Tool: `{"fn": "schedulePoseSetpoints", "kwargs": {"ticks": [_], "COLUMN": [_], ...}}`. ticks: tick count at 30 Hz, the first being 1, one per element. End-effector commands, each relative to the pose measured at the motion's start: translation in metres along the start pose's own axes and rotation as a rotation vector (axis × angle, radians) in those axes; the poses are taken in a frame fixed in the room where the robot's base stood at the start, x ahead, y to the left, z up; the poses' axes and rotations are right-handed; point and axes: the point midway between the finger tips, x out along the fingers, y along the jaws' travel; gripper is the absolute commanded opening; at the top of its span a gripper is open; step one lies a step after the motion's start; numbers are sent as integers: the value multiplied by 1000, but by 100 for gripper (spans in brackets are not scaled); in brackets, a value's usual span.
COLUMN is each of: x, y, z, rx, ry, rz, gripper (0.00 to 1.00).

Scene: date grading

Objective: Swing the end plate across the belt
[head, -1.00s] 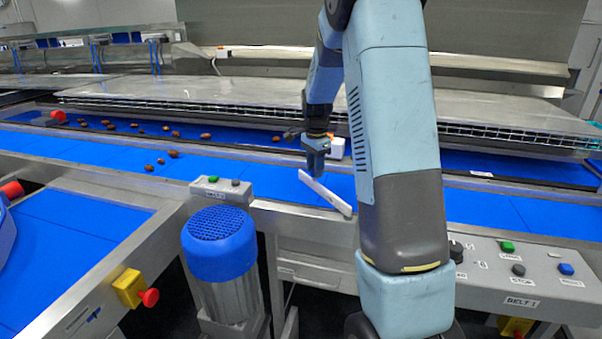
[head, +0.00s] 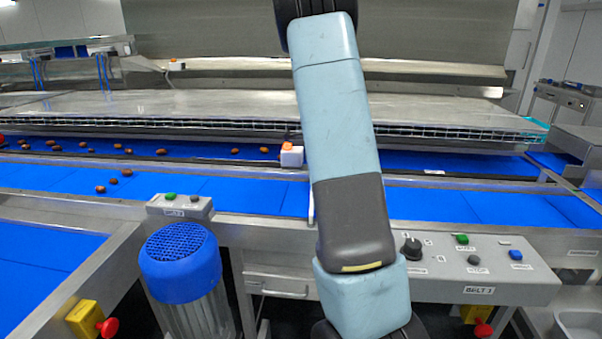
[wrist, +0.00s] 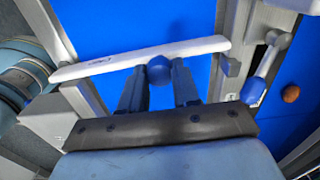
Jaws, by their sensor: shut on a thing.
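The end plate, a long white bar (wrist: 110,62), lies across the blue belt (wrist: 130,20) in the wrist view. A round blue knob (wrist: 159,70) stands at its near side, about mid-length. My gripper (wrist: 158,82) has its two dark fingers on either side of this knob and is shut on it. The plate's right end is close beside a grey block on the frame. In the head view only a thin pale strip of the plate (head: 311,205) shows beside my arm, which hides the rest and my gripper.
Several brown dates (head: 113,181) lie on the blue belts at the left. A white box with an orange top (head: 291,156) stands at the divider. A blue-topped motor (head: 180,262) and the BELT 1 control panel (head: 475,262) stand in front. The belt right of my arm is clear.

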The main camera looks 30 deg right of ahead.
Motion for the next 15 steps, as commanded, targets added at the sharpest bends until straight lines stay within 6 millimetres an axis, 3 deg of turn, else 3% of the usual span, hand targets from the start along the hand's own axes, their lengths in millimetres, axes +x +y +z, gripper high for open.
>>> {"fn": "schedulePoseSetpoints", "kwargs": {"ticks": [15], "x": [-4], "y": [-4], "z": [-12], "rx": [61], "ry": [0], "rz": [-15], "gripper": [0]}}
